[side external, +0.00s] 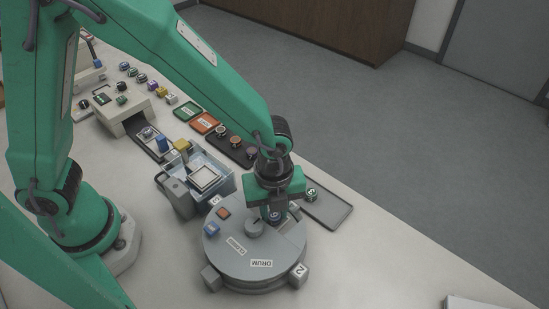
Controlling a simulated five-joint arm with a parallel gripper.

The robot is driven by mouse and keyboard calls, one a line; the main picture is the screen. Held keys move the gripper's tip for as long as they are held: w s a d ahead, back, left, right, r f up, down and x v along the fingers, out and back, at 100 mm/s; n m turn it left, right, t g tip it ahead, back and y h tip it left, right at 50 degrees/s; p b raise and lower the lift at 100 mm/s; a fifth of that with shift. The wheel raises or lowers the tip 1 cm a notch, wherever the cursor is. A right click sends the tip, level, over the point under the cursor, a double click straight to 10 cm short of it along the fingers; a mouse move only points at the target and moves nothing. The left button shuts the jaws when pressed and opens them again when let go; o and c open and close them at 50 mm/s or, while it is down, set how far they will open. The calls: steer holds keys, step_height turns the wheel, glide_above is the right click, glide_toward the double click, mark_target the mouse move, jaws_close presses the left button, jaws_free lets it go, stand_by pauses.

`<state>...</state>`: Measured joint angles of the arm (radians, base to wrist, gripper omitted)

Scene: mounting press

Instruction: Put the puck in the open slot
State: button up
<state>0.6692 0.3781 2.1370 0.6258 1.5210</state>
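The round grey drum (232,262), labelled "DRUM", stands at the front middle of the table. My gripper (273,218) points down over the drum's right rear part, close to its top. A small dark blue piece with a pale mark (275,215) shows at the fingertips. I cannot tell if it is held or sits in a slot. A dark green puck with a white mark (311,195) stands on the grey tray (335,212) right of my gripper. The gripper and wrist hide part of the drum, so an open slot there is not clearly visible.
The drum top carries a centre knob (255,228), a blue button (212,229) and an orange button (223,213). A clear box (207,180) stands behind left. Dark, orange and green trays and several small pucks line the table's back edge.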

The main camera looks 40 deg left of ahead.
steer(key=shift+o, duration=0.7)
step_height(320, 180, up, 12)
steer(key=shift+r, duration=0.2)
stand_by(0.7)
steer(key=s+a+r+n+t, duration=0.2)
steer(key=a+r+n, duration=0.1)
steer(key=a+n, duration=0.4)
steer(key=s+a+r+n+t, duration=0.1)
steer(key=s+a+r+n, duration=0.1)
steer(key=a+n, duration=0.6)
steer(key=s+a+r+n+t, duration=0.2)
steer(key=s+a+r+n, duration=0.1)
steer(key=a+n, duration=0.5)
steer(key=shift+a+r+n+t, duration=0.15)
steer(key=shift+r+n+t, duration=0.25)
steer(key=shift+n, duration=0.6)
